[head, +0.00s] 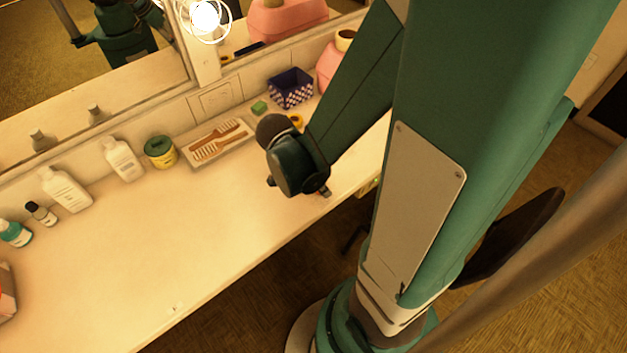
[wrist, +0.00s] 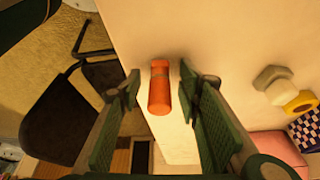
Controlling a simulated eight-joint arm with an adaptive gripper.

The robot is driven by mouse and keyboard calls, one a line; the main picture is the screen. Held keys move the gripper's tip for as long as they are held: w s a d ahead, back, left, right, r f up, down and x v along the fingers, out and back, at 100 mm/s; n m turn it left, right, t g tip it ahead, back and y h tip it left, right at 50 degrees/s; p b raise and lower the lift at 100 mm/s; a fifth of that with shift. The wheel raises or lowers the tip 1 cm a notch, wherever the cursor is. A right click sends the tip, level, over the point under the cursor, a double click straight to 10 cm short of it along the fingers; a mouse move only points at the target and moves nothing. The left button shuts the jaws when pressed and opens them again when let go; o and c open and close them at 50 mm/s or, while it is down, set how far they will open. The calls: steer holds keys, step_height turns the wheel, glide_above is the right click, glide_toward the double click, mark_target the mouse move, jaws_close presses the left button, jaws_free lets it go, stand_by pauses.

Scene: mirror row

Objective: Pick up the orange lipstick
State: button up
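The orange lipstick (wrist: 159,96) is a small orange cylinder with a duller band near its top, on the pale counter close to its edge in the wrist view. I cannot tell for sure whether it stands or lies. My gripper (wrist: 159,80) is open, with one green finger on each side of the lipstick and a visible gap on both sides. In the head view my gripper (head: 298,188) is low over the counter near its front edge, and the lipstick is hidden there.
Behind are a tray with brushes (head: 219,142), a yellow jar (head: 160,152), white bottles (head: 122,159) and a checkered box (head: 290,88). The mirror (head: 100,60) backs the counter. A dark chair (wrist: 62,112) stands beyond the edge.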

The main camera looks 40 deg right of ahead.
stand_by(0.6)
steer(key=c, duration=1)
